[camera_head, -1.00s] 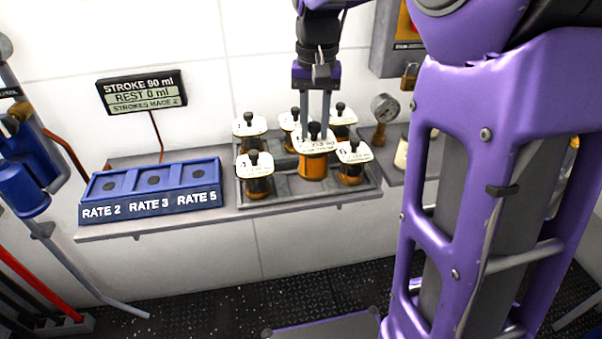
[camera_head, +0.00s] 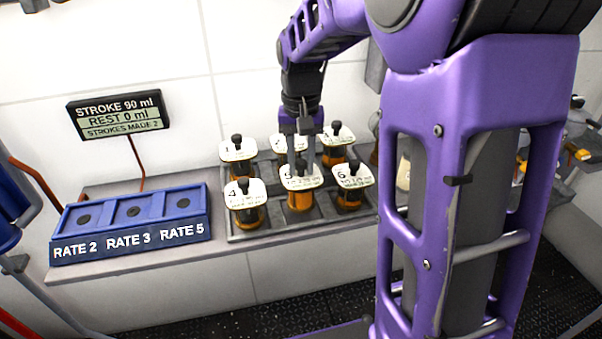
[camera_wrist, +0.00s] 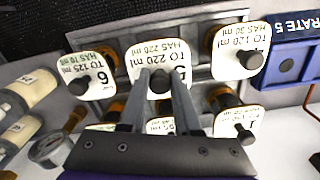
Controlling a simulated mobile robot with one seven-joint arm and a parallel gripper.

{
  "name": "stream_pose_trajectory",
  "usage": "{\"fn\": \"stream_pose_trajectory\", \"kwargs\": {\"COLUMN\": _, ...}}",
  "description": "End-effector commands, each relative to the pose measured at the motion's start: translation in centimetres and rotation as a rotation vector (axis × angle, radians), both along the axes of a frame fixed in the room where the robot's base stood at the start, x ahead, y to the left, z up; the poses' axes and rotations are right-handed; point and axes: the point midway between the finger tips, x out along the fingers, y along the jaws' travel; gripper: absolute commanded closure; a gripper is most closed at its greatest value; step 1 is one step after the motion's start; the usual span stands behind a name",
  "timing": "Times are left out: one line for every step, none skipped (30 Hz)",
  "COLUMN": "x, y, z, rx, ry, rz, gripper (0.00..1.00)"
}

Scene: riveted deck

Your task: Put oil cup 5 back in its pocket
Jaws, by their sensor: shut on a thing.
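Oil cup 5 (camera_head: 300,202) is an amber cup with a white label plate and a black knob, in the middle of the front row of the grey tray (camera_head: 277,232). My gripper (camera_head: 302,163) comes down from above and is shut on its knob. The cup looks upright, its plate about level with its neighbours; whether its base is fully seated is hidden. In the wrist view its plate (camera_wrist: 146,55) reads "TO 220 ml, HAS 220 ml" beyond my fingertips (camera_wrist: 160,82). Cup 4 (camera_head: 245,194) stands to its left and cup 6 (camera_head: 354,175) to its right.
Cups 1 (camera_head: 238,150), 2 (camera_head: 279,142) and 3 (camera_head: 337,135) fill the back row close behind. A blue rate block (camera_head: 130,225) with three round recesses sits left. A display (camera_head: 118,114) reads "STROKE 90 ml, REST 0 ml, STROKES MADE 2". A gauge (camera_wrist: 47,149) stands beside the tray.

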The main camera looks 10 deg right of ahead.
Motion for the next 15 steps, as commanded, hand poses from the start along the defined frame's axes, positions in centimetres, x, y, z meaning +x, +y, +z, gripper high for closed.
{"fn": "stream_pose_trajectory", "kwargs": {"x": 0.0, "y": 0.0, "z": -1.0, "rx": 0.000, "ry": 0.002, "rz": 0.000, "gripper": 1.00}}
{"fn": "stream_pose_trajectory", "kwargs": {"x": 0.0, "y": 0.0, "z": -1.4, "rx": 0.000, "ry": 0.002, "rz": 0.000, "gripper": 1.00}}
{"fn": "stream_pose_trajectory", "kwargs": {"x": 0.0, "y": 0.0, "z": -1.7, "rx": 0.000, "ry": 0.000, "rz": 0.000, "gripper": 1.00}}
{"fn": "stream_pose_trajectory", "kwargs": {"x": 0.0, "y": 0.0, "z": -1.9, "rx": 0.000, "ry": -0.001, "rz": 0.000, "gripper": 1.00}}
{"fn": "stream_pose_trajectory", "kwargs": {"x": 0.0, "y": 0.0, "z": -2.0, "rx": 0.000, "ry": -0.001, "rz": 0.000, "gripper": 1.00}}
{"fn": "stream_pose_trajectory", "kwargs": {"x": 0.0, "y": 0.0, "z": -2.1, "rx": -0.001, "ry": -0.002, "rz": 0.000, "gripper": 1.00}}
{"fn": "stream_pose_trajectory", "kwargs": {"x": 0.0, "y": 0.0, "z": -2.1, "rx": -0.001, "ry": -0.002, "rz": 0.000, "gripper": 1.00}}
{"fn": "stream_pose_trajectory", "kwargs": {"x": 0.1, "y": 0.0, "z": -2.1, "rx": -0.001, "ry": -0.002, "rz": 0.000, "gripper": 1.00}}
{"fn": "stream_pose_trajectory", "kwargs": {"x": 0.1, "y": 0.0, "z": -2.0, "rx": -0.001, "ry": -0.002, "rz": 0.000, "gripper": 1.00}}
{"fn": "stream_pose_trajectory", "kwargs": {"x": 0.1, "y": 0.0, "z": -2.0, "rx": -0.001, "ry": -0.002, "rz": 0.000, "gripper": 1.00}}
{"fn": "stream_pose_trajectory", "kwargs": {"x": 0.1, "y": 0.0, "z": -2.0, "rx": -0.001, "ry": -0.002, "rz": 0.000, "gripper": 1.00}}
{"fn": "stream_pose_trajectory", "kwargs": {"x": 0.1, "y": 0.0, "z": -2.0, "rx": -0.001, "ry": -0.002, "rz": 0.000, "gripper": 1.00}}
{"fn": "stream_pose_trajectory", "kwargs": {"x": 0.1, "y": 0.0, "z": -2.1, "rx": -0.001, "ry": -0.002, "rz": 0.000, "gripper": 1.00}}
{"fn": "stream_pose_trajectory", "kwargs": {"x": 0.1, "y": 0.0, "z": -2.1, "rx": -0.001, "ry": -0.002, "rz": 0.000, "gripper": 1.00}}
{"fn": "stream_pose_trajectory", "kwargs": {"x": 0.0, "y": 0.0, "z": -2.3, "rx": -0.001, "ry": -0.002, "rz": 0.000, "gripper": 1.00}}
